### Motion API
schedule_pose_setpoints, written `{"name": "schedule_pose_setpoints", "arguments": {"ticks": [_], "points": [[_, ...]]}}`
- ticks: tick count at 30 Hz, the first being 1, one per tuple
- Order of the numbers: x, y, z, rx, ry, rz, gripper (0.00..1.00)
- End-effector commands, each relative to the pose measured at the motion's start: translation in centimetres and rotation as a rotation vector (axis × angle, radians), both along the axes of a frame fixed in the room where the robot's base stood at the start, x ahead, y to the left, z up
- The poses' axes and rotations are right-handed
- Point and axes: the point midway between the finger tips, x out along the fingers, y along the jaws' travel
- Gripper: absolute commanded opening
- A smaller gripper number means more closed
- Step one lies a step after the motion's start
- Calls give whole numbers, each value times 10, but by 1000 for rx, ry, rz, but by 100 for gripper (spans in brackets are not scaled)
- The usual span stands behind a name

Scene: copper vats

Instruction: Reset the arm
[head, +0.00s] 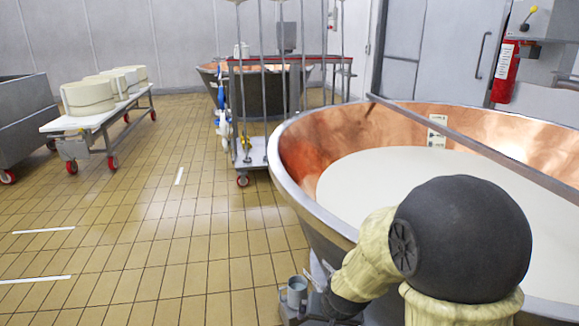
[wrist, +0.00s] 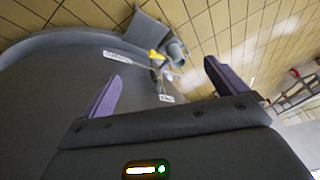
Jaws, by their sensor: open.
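My gripper (wrist: 163,75) shows in the wrist view with its two purple-grey fingers spread wide apart and nothing between them. Beyond the fingers are the grey outer side of a vat (wrist: 60,70) and a small fitting with a yellow part (wrist: 155,55). In the head view my arm (head: 460,240) is bent in front of the large copper vat (head: 345,130) at the lower right. I cannot make out the fingers in the head view.
The copper vat holds white liquid, with a metal bar (head: 470,145) across it. A wheeled rack (head: 250,165) stands behind it. A white cart (head: 95,118) with several cheese-like rounds stands at left. The tiled floor (head: 150,220) between is clear.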

Motion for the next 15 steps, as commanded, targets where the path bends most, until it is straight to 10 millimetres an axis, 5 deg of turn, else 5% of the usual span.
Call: {"name": "schedule_pose_setpoints", "arguments": {"ticks": [6, 15], "points": [[-59, -38, 39, -60, 93, 83, 97], [-110, -69, 71, -133, 184, 140, 97]]}}
